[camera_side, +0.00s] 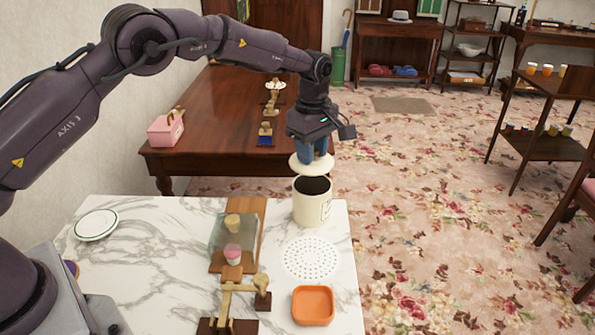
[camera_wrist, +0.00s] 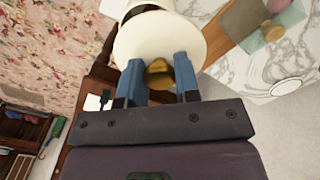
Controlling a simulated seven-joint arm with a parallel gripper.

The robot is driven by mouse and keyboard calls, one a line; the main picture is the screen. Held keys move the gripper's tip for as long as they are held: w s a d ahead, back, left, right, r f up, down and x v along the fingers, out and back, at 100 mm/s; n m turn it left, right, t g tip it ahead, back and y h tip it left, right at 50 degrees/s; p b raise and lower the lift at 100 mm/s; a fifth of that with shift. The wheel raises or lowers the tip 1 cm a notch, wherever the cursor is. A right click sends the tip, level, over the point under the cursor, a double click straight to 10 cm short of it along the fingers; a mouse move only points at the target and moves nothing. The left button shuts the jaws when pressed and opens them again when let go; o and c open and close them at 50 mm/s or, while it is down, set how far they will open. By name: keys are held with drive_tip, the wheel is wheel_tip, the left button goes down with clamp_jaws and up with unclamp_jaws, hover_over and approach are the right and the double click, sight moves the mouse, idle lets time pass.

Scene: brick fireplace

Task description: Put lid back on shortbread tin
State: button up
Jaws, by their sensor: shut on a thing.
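The shortbread tin (camera_side: 312,207) is a cream cylinder with a dark open top, standing upright at the back right of the marble table. It carries a small label on its right side. Its cream round lid (camera_side: 311,164) hangs just above the tin's mouth, slightly tilted. My gripper (camera_side: 312,150) points down and is shut on the lid. In the wrist view the blue fingers of my gripper (camera_wrist: 160,78) close on the lid's brass-coloured knob (camera_wrist: 159,73), with the pale lid disc (camera_wrist: 160,40) beyond it. A part of the tin (camera_wrist: 150,8) shows past the lid's edge.
A wooden board (camera_side: 262,212) with a glass panel (camera_side: 225,229) stands left of the tin. A white perforated mat (camera_side: 310,258) and an orange dish (camera_side: 313,305) lie in front. A white plate (camera_side: 96,224) lies at far left, with bare marble between.

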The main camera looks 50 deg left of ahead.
sight(312, 169)
drive_tip(key=shift+w+a+r, duration=0.15)
drive_tip(key=shift+w+a, duration=0.45)
drive_tip(key=shift+w, duration=0.25)
drive_tip(key=shift+f, duration=3.15)
drive_tip(key=shift+f, duration=0.15)
drive_tip(key=o, duration=1.5)
drive_tip(key=shift+c, duration=0.2)
drive_tip(key=shift+r, duration=3.55)
